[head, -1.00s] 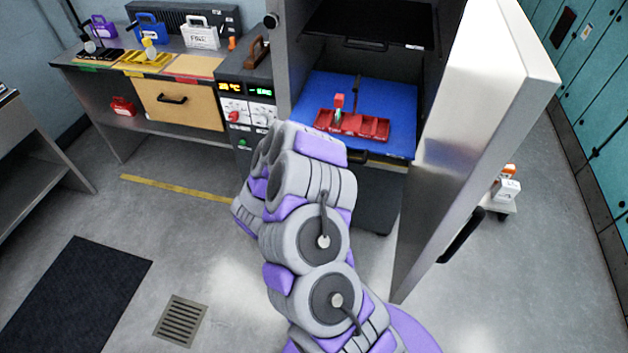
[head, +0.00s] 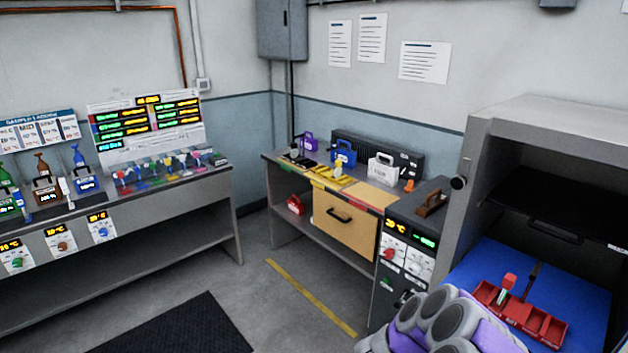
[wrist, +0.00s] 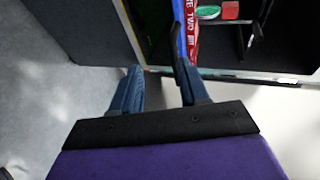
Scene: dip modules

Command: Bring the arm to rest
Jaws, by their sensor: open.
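My arm shows folded in purple and grey at the bottom right of the head view, in front of the open cabinet. My gripper (wrist: 157,82) shows in the wrist view with its two blue-grey fingers apart and nothing between them. It is outside the cabinet's front edge. My gripper is not visible in the head view.
The red tray (head: 551,328) sits on a blue surface (head: 590,290) inside the open cabinet (head: 540,120), holding an upright red-topped item (head: 508,283). A bench (head: 390,198) with a wooden drawer stands left of the cabinet. Another bench (head: 130,210) lines the left wall. Floor between is clear.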

